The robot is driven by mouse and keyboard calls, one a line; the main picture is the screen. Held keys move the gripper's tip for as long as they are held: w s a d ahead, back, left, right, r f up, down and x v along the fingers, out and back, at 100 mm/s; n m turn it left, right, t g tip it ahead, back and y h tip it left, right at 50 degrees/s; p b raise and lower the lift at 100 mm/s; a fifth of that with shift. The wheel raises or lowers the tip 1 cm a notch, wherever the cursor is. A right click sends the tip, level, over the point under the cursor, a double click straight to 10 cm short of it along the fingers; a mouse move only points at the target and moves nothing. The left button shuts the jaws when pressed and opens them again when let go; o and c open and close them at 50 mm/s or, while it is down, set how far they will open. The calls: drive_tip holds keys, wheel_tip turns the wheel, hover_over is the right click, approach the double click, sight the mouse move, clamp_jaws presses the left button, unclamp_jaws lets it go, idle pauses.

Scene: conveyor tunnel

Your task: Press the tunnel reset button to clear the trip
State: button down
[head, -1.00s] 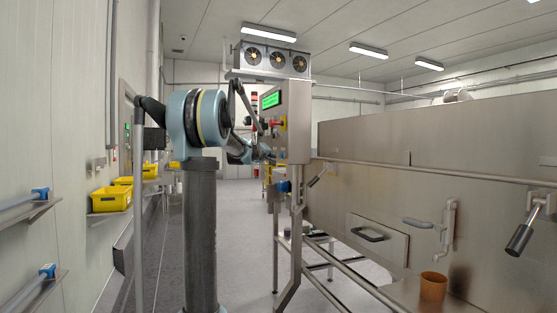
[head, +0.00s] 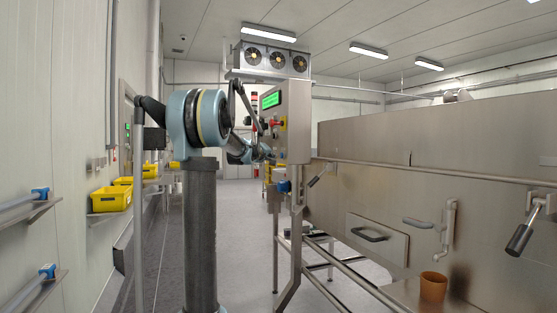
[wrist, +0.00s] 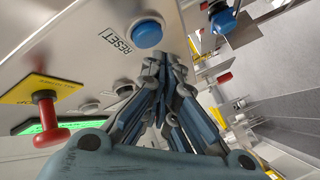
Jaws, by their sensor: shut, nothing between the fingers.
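The blue reset button (wrist: 147,33) sits on the steel control panel (wrist: 95,35) in the wrist view, beside a RESET label (wrist: 114,42). My gripper (wrist: 158,62) is shut and empty. Its fingertips appear just below the button in the picture; I cannot tell whether they touch the panel. In the head view the control box (head: 297,138) stands right of my arm, with a green screen (head: 271,101). The reset button cannot be made out there, and my gripper is hidden or too small to tell.
A red knob (wrist: 45,112) on a yellow plate juts from the panel left of my gripper, near smaller buttons (wrist: 124,88). The steel tunnel (head: 400,180) fills the right side. Yellow bins (head: 112,199) sit on left wall shelves. The aisle floor (head: 240,220) is clear.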

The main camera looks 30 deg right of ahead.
drive_tip(key=shift+d, duration=0.1)
idle(0.3)
drive_tip(key=shift+s+d+r, duration=0.1)
drive_tip(key=shift+s+d, duration=0.05)
drive_tip(key=shift+d, duration=0.15)
drive_tip(key=shift+s+d, duration=0.15)
drive_tip(key=shift+d, duration=0.4)
idle(1.1)
drive_tip(key=shift+a, duration=0.1)
drive_tip(key=shift+w+a, duration=0.25)
drive_tip(key=shift+a, duration=0.6)
drive_tip(key=shift+a, duration=0.15)
drive_tip(key=a, duration=0.2)
drive_tip(key=w+a, duration=0.1)
drive_tip(key=a, duration=0.1)
drive_tip(key=shift+a, duration=0.3)
idle(0.8)
